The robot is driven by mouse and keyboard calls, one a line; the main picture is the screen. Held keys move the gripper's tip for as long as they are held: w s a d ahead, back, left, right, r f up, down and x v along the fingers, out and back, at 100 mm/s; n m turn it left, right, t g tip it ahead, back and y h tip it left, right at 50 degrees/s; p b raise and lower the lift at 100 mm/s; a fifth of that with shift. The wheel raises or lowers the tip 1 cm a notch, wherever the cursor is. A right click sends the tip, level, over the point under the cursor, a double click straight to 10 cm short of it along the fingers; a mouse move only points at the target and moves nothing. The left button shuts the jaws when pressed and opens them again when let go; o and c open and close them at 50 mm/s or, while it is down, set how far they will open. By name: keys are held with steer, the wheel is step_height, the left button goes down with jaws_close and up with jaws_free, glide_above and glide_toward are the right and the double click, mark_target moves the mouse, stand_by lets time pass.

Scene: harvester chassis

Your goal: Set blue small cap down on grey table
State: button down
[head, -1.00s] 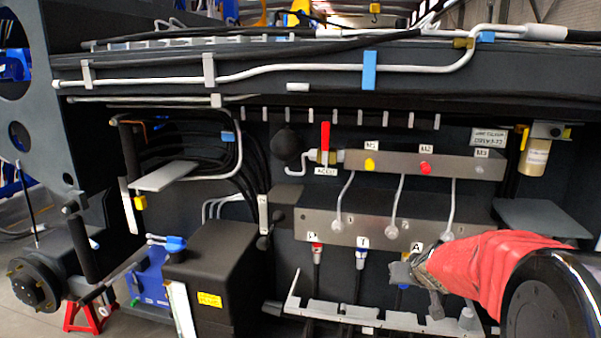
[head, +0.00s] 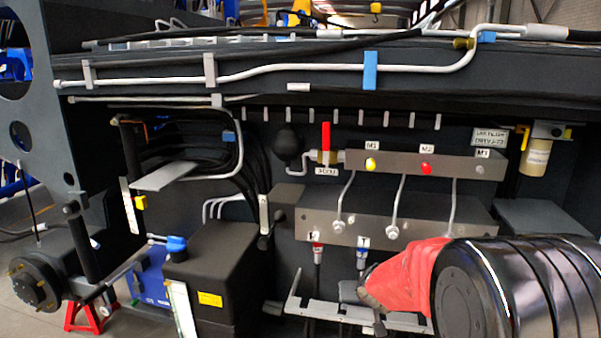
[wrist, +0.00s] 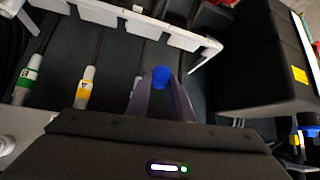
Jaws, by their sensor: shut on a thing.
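The blue small cap (wrist: 161,77) shows in the wrist view, held between the two fingertips of my gripper (wrist: 160,84). My gripper is shut on it, over dark ground. In the head view my gripper (head: 350,291) is mostly hidden behind my red-sleeved arm, low in front of the chassis, and the cap cannot be made out there. Two flat grey surfaces show in the head view: a plate (head: 165,176) at left and a wider slab (head: 545,216) at right. I cannot tell which one is the grey table. No cap is seen on either.
A pale notched rail (head: 310,311) runs below the manifold (head: 390,222), close to my gripper. A black box (head: 215,265) with a yellow label stands left of it. Hoses with green (wrist: 30,75) and yellow (wrist: 84,88) bands lie left in the wrist view.

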steer(key=s+f, duration=0.3)
steer(key=s, duration=0.6)
steer(key=shift+s+f, duration=0.3)
steer(key=shift+s, duration=0.1)
